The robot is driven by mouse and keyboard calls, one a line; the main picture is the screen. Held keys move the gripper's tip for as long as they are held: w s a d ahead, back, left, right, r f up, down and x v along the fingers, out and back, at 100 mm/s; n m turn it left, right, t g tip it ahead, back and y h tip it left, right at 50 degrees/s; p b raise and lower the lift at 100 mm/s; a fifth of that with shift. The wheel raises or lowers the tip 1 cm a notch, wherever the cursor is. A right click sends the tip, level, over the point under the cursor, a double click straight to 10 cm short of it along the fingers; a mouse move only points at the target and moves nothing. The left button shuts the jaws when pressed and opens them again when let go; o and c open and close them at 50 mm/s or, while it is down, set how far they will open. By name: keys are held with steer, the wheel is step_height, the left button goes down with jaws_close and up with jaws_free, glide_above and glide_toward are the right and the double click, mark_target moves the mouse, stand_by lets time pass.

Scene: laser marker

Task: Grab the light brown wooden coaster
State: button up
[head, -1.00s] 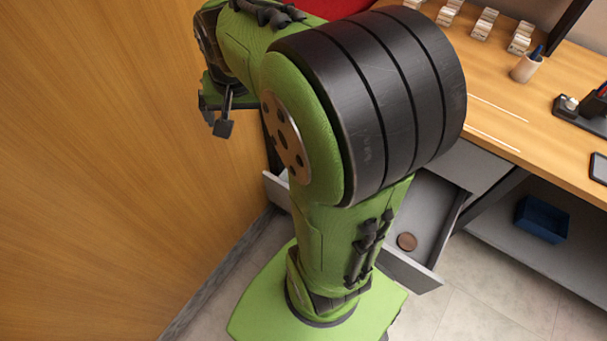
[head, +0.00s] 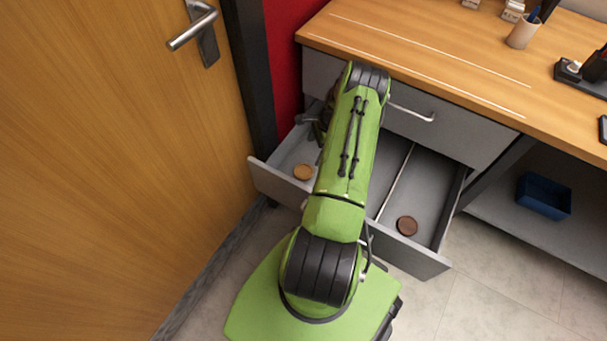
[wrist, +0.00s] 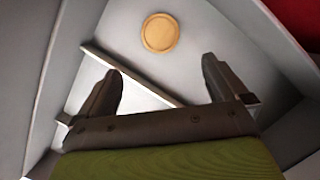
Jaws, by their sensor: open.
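The light brown wooden coaster (head: 303,172) is a small round disc lying flat in the left part of the open drawer (head: 432,262). In the wrist view the light brown coaster (wrist: 160,33) lies on the drawer floor, beyond the fingertips and roughly centred between them. My gripper (wrist: 158,78) is open and empty, apart from the coaster. In the head view my arm hides most of the gripper, at the back left of the drawer. A darker brown coaster (head: 407,226) lies in the right part of the drawer.
A thin divider (head: 396,180) runs along the drawer; in the wrist view the divider (wrist: 130,72) passes behind the fingers. Drawer walls stand close around. The wooden desk top (head: 440,50) overhangs the back. A door (head: 100,150) stands at left, a blue bin (head: 543,195) at right.

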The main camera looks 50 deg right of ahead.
steer(key=b, duration=0.2)
glide_above(304, 171)
steer(key=s+d, duration=0.2)
steer(key=x, duration=0.4)
steer(key=s+d+x, duration=0.1)
steer(key=x, duration=0.1)
steer(key=shift+w+f, duration=0.1)
steer(key=shift+f, duration=0.15)
steer(key=b+x, duration=0.1)
steer(key=x, duration=0.2)
steer(key=b+x, duration=0.1)
steer(key=x, duration=0.2)
steer(key=shift+w+a+r, duration=0.1)
steer(key=shift+w, duration=0.1)
steer(key=shift+r, duration=0.1)
steer(key=shift+c, duration=0.5)
steer(key=c, duration=1)
